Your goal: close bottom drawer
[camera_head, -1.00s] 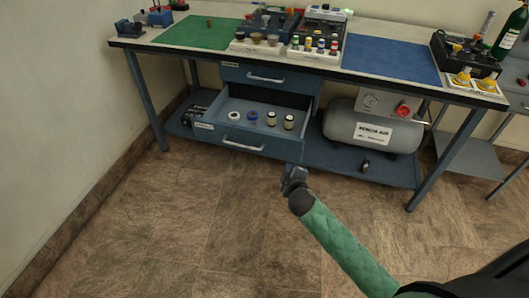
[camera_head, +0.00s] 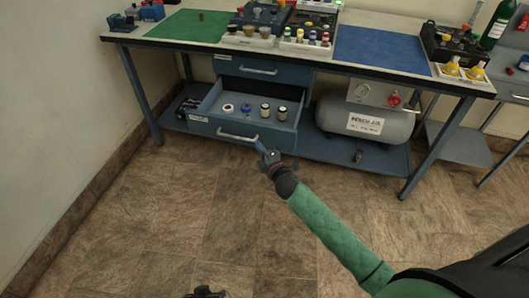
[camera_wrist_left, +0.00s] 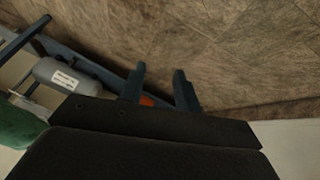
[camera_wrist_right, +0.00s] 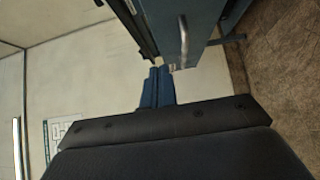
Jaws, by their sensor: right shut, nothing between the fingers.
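The bottom drawer (camera_head: 209,127) of the blue bench unit is pulled out, with several small round items lying inside. Its silver bar handle (camera_head: 237,136) runs across the front and also shows in the right wrist view (camera_wrist_right: 183,42). My right gripper (camera_head: 260,147) is shut and empty at the right end of the drawer front, close to the handle. I cannot tell whether it touches. Its fingers (camera_wrist_right: 157,72) are together in the right wrist view. My left gripper (camera_wrist_left: 160,76) is open and empty over the floor. Only a bit of it shows at the bottom of the head view.
The upper drawer (camera_head: 262,72) is closed. A grey air tank (camera_head: 365,121) stands on the lower shelf (camera_head: 330,155), right of the drawers. The bench top holds racks, a green mat (camera_head: 185,25) and a blue mat (camera_head: 385,50). The floor in front is clear.

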